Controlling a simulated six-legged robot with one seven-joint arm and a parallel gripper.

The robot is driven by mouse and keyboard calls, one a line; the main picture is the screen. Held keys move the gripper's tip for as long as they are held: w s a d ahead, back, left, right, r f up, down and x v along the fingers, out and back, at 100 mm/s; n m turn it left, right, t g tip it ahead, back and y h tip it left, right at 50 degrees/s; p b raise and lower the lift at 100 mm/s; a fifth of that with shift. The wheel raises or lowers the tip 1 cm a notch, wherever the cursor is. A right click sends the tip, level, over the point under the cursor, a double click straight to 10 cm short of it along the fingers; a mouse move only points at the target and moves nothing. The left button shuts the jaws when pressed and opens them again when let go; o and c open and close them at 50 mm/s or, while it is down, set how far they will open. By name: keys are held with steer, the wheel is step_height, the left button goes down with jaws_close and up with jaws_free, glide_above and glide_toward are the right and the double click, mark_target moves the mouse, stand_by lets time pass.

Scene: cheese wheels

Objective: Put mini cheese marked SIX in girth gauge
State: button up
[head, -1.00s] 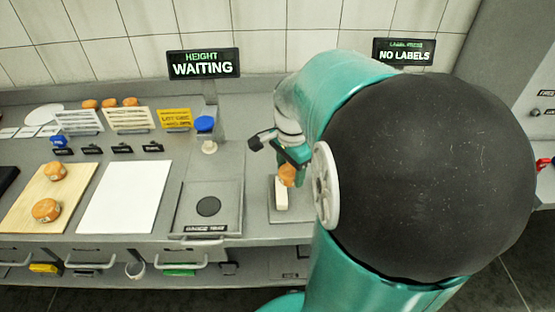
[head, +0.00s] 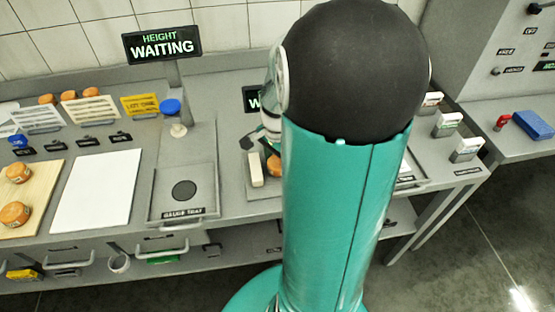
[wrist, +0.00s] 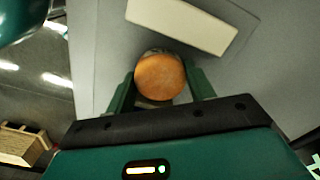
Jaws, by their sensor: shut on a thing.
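My gripper (wrist: 161,80) is shut on a small orange cheese (wrist: 160,76), with a green finger at each side of it. No mark shows on the face towards the wrist camera. In the head view the held cheese (head: 273,166) is partly hidden by my arm, just right of a pale upright block (head: 256,169). The block also shows in the wrist view (wrist: 182,22), ahead of the cheese with a gap between. The block appears to be part of a gauge, perhaps the girth gauge; its label is hidden.
The height gauge tray (head: 155,212) stands empty, under a sign (head: 162,44) reading HEIGHT WAITING. Two orange cheeses (head: 16,213) lie on a wooden board (head: 40,205) at the left. A white board (head: 97,190) is bare. Label holders (head: 447,124) stand at the right.

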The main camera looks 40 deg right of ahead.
mark_target(277, 162)
steer(key=o, duration=1)
step_height(277, 162, up, 12)
steer(key=s+a+r+n+t, duration=0.2)
steer(key=a+r+n, duration=0.1)
steer(key=a+n, duration=0.6)
steer(key=s+a+r+n+t, duration=0.2)
steer(key=a+n, duration=0.7)
steer(key=a, duration=0.5)
steer(key=shift+s+r+t, duration=0.3)
steer(key=shift+r+t, duration=0.15)
steer(key=shift+t, duration=0.35)
